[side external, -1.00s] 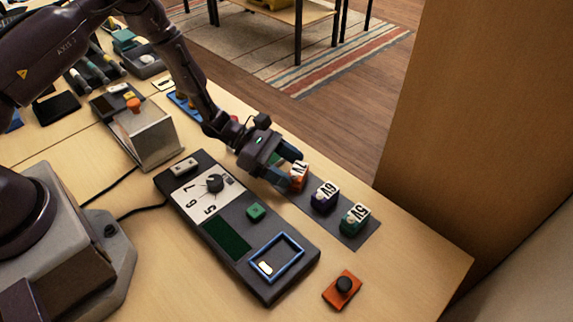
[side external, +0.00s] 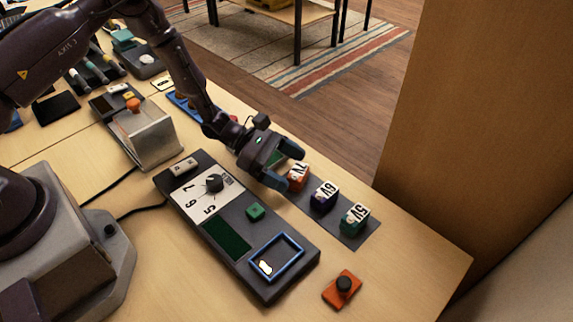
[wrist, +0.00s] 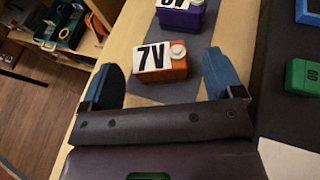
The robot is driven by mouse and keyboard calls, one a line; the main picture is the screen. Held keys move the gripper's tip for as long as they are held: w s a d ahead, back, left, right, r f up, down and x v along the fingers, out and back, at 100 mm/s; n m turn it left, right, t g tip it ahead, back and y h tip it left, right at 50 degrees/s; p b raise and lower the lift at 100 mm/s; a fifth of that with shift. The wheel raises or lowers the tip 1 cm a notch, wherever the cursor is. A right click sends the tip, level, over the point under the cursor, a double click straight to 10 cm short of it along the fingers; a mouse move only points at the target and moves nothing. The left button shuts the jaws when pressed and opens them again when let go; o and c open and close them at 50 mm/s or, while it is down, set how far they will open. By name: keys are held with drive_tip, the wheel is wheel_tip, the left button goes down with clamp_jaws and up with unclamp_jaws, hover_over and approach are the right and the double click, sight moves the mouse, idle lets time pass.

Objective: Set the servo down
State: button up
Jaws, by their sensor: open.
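An orange servo (side external: 298,178) with a white "7V" label sits on the dark mat strip (side external: 340,228), at the end nearest my gripper. My gripper (side external: 285,168) is open beside it, with its blue fingers spread. In the wrist view the orange servo (wrist: 161,66) lies between and slightly ahead of the two blue fingers (wrist: 165,75), with a gap on each side. A purple servo (side external: 324,195) labelled "6V" and a green servo (side external: 355,218) labelled "5V" stand further along the same mat.
An orange base with a black knob (side external: 342,289) is near the front edge. A metal box (side external: 148,138) stands at the back left.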

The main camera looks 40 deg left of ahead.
drive_tip(key=shift+f, duration=0.4)
drive_tip(key=v, duration=0.8)
drive_tip(key=r+v, duration=0.1)
drive_tip(key=v, duration=0.3)
drive_tip(key=shift+s+d+r, duration=0.1)
drive_tip(key=s+d+r+m+g+y, duration=0.1)
drive_tip(key=s+r+m+g+y, duration=0.2)
drive_tip(key=r+m, duration=0.45)
drive_tip(key=s+d+r+m+g+y, duration=0.2)
drive_tip(key=s+r+m, duration=0.3)
drive_tip(key=r, duration=0.5)
drive_tip(key=s+a+r+m+t+y, duration=0.4)
drive_tip(key=s+r+m+y, duration=0.3)
drive_tip(key=s+r+m, duration=0.3)
drive_tip(key=shift+s+r+t+y, duration=0.4)
drive_tip(key=shift+s+r+t, duration=0.25)
drive_tip(key=shift+s, duration=0.2)
